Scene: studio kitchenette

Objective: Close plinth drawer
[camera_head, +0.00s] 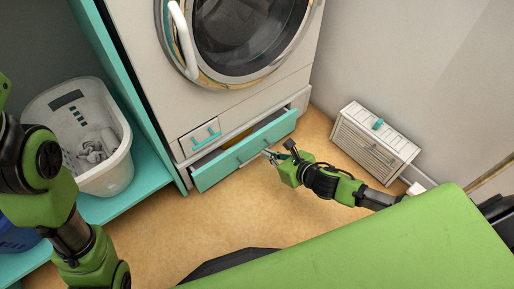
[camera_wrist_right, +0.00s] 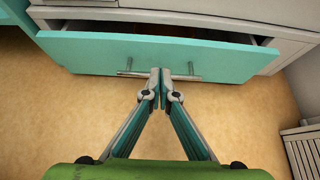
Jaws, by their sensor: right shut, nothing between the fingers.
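The plinth drawer (camera_head: 222,167) has a teal front and sits at the floor under the washing machine. It stands partly pulled out, with a dark gap showing above its front. In the right wrist view the drawer front (camera_wrist_right: 95,55) spans the top, with a metal bar handle (camera_wrist_right: 133,73). My right gripper (camera_head: 268,154) is shut and empty, its fingertips (camera_wrist_right: 160,72) at the middle of the handle in the picture; I cannot tell whether they touch it. My left arm comes in from the left, but its gripper is out of view.
The washing machine (camera_head: 214,95) stands above the drawer, with a small compartment with a teal handle (camera_head: 207,141) at its lower left. A white laundry basket (camera_head: 119,175) with cloth sits on a teal shelf at left. A white slatted box (camera_head: 372,146) stands right. Floor in front is clear.

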